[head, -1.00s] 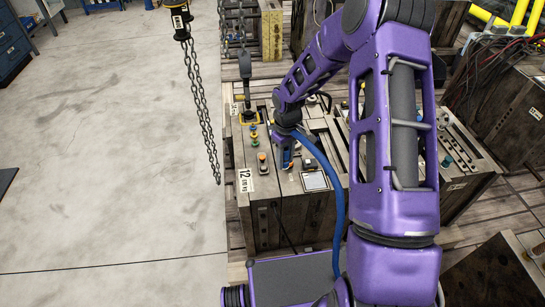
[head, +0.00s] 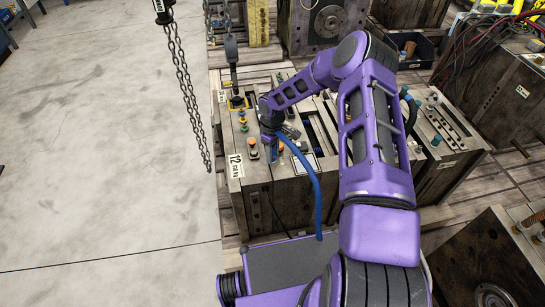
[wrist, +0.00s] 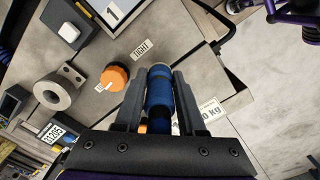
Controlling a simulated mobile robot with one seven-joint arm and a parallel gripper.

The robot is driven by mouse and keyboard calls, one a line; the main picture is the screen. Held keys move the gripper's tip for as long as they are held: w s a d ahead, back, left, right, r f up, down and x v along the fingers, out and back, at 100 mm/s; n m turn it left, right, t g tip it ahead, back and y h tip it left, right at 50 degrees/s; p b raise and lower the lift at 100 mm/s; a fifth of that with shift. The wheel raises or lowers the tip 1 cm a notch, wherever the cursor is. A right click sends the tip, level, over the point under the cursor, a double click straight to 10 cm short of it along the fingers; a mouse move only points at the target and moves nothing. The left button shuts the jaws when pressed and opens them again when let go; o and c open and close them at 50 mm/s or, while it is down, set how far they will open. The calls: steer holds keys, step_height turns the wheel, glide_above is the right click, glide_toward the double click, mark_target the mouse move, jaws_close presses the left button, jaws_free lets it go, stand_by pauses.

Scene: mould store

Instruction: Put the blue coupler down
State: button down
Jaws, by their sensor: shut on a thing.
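The blue coupler (wrist: 159,88) is a short blue cylinder with a pale end, seen between the two dark fingers in the wrist view. My gripper (wrist: 160,82) is shut on it. In the head view my gripper (head: 273,150) is over the near left part of the mould block's top, beside small coloured knobs. The coupler is not clear there, and I cannot tell whether it touches the block.
The wrist view shows an orange knob (wrist: 115,77) by a TIGHT label and a grey ring (wrist: 54,91). In the head view, the mould block (head: 280,209) carries a 12 label. A chain (head: 188,90) hangs left of it over clear floor.

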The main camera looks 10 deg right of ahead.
steer(key=shift+f, duration=0.9)
steer(key=shift+f, duration=0.15)
steer(key=c, duration=0.5)
jaws_free()
